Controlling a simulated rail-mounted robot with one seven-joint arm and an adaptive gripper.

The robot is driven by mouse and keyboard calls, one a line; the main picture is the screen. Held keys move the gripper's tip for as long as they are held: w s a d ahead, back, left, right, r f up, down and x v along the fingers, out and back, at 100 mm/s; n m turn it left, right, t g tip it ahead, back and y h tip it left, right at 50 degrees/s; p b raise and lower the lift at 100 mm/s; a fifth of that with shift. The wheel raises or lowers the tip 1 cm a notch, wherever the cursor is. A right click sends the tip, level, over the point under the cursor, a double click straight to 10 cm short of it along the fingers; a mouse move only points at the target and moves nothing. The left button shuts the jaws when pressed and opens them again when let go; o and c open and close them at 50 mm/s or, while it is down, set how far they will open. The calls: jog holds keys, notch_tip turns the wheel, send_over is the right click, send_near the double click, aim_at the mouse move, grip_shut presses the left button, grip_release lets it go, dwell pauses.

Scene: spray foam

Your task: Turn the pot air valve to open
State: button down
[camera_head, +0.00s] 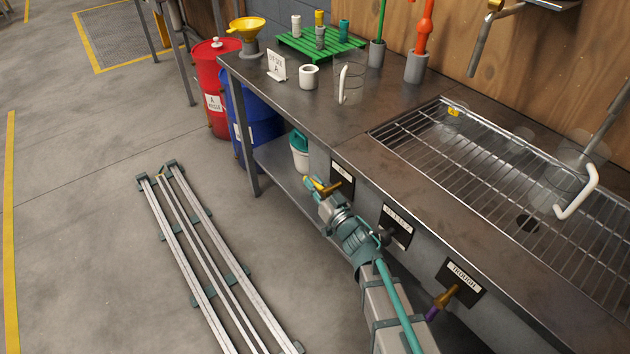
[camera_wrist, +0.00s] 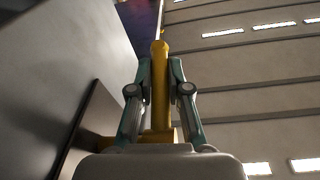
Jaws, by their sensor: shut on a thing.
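A yellow valve handle (camera_head: 331,188) sits at the left-most dark label plate (camera_head: 342,175) on the bench's front panel. The lettering on that plate is too small to read. My gripper (camera_head: 315,184) is at this handle, its fingers shut on it. In the wrist view the yellow handle (camera_wrist: 160,92) stands lengthwise between the two teal fingers of my gripper (camera_wrist: 160,66), one on each side. The handle's base runs left toward the dark plate (camera_wrist: 87,130). My fingers and hand hide part of the handle in the head view.
Two more valve plates follow to the right: a middle one (camera_head: 397,224) and one marked TROUGH (camera_head: 462,279) with a brass-coloured handle. The metal bench (camera_head: 330,118) overhangs the valves. A white-and-teal container (camera_head: 300,152) stands on the lower shelf. Floor rails (camera_head: 205,255) lie left.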

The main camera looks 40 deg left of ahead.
jog(key=c, duration=1.1)
grip_release()
jog(key=b, duration=0.2)
jog(key=shift+f+y+b, duration=0.15)
jog(key=shift+y+b, duration=0.15)
jog(key=shift+b, duration=0.65)
